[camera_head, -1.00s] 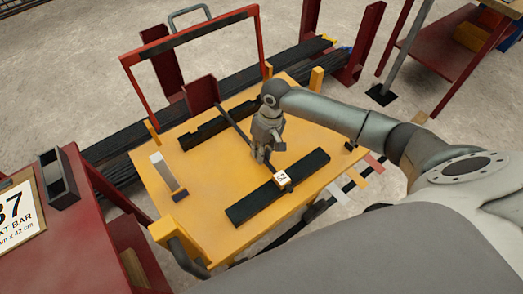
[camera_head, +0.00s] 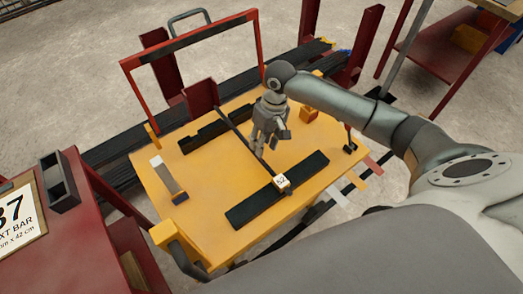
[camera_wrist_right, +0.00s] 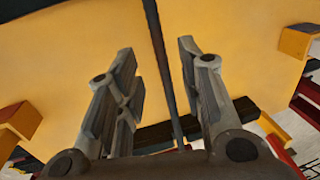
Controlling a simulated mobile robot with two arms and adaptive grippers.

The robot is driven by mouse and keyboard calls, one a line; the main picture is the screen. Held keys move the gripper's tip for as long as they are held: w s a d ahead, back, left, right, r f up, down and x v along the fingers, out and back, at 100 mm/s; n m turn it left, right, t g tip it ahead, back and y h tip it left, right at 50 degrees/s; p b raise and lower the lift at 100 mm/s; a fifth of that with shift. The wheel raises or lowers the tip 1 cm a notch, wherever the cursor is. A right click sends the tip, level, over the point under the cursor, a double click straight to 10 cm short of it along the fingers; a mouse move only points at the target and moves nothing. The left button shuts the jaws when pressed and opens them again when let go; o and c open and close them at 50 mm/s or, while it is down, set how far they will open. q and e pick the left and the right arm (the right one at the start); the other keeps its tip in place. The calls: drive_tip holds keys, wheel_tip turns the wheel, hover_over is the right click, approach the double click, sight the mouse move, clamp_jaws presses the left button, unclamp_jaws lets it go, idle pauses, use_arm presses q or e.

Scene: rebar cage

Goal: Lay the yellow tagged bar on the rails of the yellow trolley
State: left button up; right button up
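The yellow trolley (camera_head: 205,215) has two black rails on its top, a far rail (camera_head: 200,136) and a near rail (camera_head: 252,207). The thin dark bar (camera_head: 232,123) runs across both rails and appears to rest on them. Its pale tag (camera_head: 282,181) sits over the near rail. My right gripper (camera_head: 268,140) is over the middle of the bar with its fingers apart. In the right wrist view the bar (camera_wrist_right: 160,60) passes between the open fingers (camera_wrist_right: 155,75), touching neither as far as I can see. My left gripper is not in view.
A red frame (camera_head: 190,40) stands behind the trolley, by dark bar stacks (camera_head: 120,165). A red stand with a numbered sign (camera_head: 20,215) is at the left. A red table (camera_head: 445,50) is at the back right. An orange block (camera_head: 309,115) is on the trolley's right.

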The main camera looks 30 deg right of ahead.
wheel_tip(320, 180, up, 6)
drive_tip(key=d, duration=0.1)
drive_tip(key=shift+d, duration=0.1)
idle(0.6)
